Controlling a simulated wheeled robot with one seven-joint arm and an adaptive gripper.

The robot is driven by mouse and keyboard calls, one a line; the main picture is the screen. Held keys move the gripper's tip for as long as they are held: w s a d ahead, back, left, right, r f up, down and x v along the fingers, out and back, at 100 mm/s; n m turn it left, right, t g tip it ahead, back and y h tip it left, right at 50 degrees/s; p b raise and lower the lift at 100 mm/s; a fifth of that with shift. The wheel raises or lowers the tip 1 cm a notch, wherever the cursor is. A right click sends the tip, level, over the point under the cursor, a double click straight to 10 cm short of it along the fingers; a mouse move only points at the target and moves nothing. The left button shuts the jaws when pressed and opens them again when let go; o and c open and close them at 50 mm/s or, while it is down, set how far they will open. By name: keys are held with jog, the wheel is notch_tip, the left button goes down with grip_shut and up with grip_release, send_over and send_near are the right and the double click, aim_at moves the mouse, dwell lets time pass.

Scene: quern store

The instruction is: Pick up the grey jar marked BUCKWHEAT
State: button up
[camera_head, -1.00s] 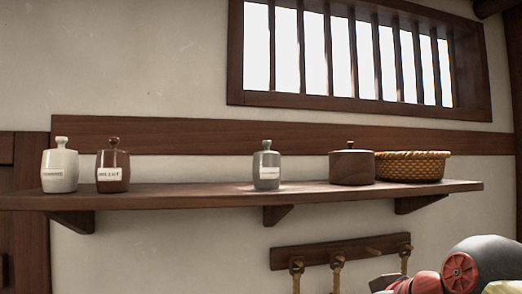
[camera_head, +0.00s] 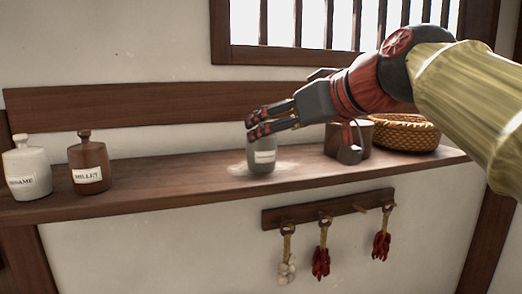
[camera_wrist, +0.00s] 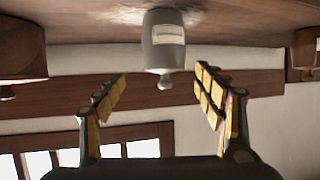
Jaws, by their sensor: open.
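The grey jar (camera_head: 262,158) stands upright on the wooden shelf (camera_head: 190,178). Its white label shows, but the word on it is too small to read. My gripper (camera_head: 254,122) is open at the jar's top, and the fingers cover the jar's knob in the head view. In the wrist view, which is upside down, the grey jar (camera_wrist: 163,40) hangs at top centre with its knob pointing down. There the two fingers of my gripper (camera_wrist: 160,82) are spread on either side of the knob, with visible gaps. I cannot tell whether anything touches the jar.
A brown jar labelled MILLET (camera_head: 89,164) and a white jar labelled SESAME (camera_head: 27,168) stand at left. A pale powdery patch (camera_head: 237,170) surrounds the grey jar. A barred window (camera_head: 290,58) is behind.

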aim_at(262, 153)
jog(key=w+a+f+p, duration=0.1)
jog(key=w+a+f, duration=0.1)
jog(key=w, duration=0.1)
jog(key=shift+a+f, duration=0.3)
jog(key=shift+a, duration=0.1)
jog(key=shift+w+a+f, duration=0.1)
jog(key=shift+w+f, duration=0.1)
jog(key=shift+w, duration=0.2)
jog(key=c, duration=1.5)
jog(key=shift+r, duration=0.1)
jog(key=shift+c, duration=0.5)
